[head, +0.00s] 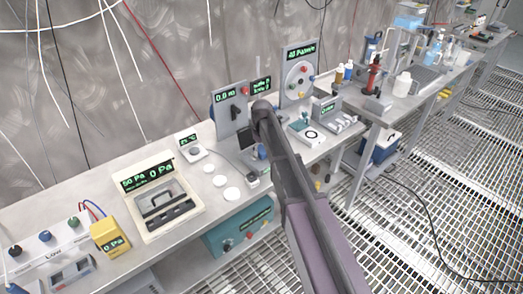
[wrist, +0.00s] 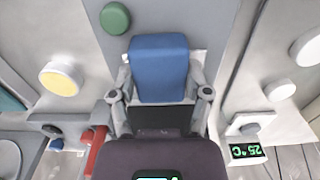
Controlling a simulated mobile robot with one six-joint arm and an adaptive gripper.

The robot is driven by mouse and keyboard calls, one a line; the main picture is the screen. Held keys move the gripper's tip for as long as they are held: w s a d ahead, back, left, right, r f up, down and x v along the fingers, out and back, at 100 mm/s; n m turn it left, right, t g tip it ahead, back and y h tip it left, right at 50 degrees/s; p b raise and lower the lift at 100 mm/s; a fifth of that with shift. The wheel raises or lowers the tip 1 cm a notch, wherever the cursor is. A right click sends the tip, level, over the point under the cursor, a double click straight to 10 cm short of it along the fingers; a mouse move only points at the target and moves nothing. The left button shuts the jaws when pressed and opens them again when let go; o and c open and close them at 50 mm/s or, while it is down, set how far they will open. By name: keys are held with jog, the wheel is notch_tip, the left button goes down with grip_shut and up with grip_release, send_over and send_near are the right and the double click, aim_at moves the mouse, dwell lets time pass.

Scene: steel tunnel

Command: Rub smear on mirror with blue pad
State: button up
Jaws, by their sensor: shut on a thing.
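In the wrist view a blue pad (wrist: 159,62) sits between the two grey fingers of my gripper (wrist: 160,84). The fingers are shut on its sides. A pale surface shows around the pad, and a dark square (wrist: 160,119) lies just below it. I cannot tell whether the pad touches a surface. I cannot make out the mirror or the smear for certain. In the head view my arm hides most of the area around the gripper, near the middle of the bench.
The bench (head: 222,205) carries white discs (head: 232,193), a yellow meter (head: 110,236), a framed box with a handle (head: 160,199) and upright panels (head: 232,112). A temperature display (head: 188,139) also shows in the wrist view (wrist: 247,151). Cables hang along the wall behind.

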jog(key=shift+w, duration=0.1)
jog(key=shift+w+a+r, duration=0.1)
jog(key=shift+w+a, duration=0.5)
jog(key=shift+w, duration=0.15)
jog(key=shift+w+a+r, duration=0.1)
jog(key=shift+w+a, duration=0.45)
jog(key=shift+w, duration=0.2)
jog(key=shift+w+a, duration=0.1)
jog(key=shift+c, duration=1)
jog(key=shift+s+d, duration=0.65)
jog(key=shift+s, duration=0.2)
jog(key=shift+s+d, duration=0.6)
jog(key=shift+s, duration=0.25)
jog(key=shift+s+a+f, duration=0.15)
jog(key=shift+s+a, duration=0.15)
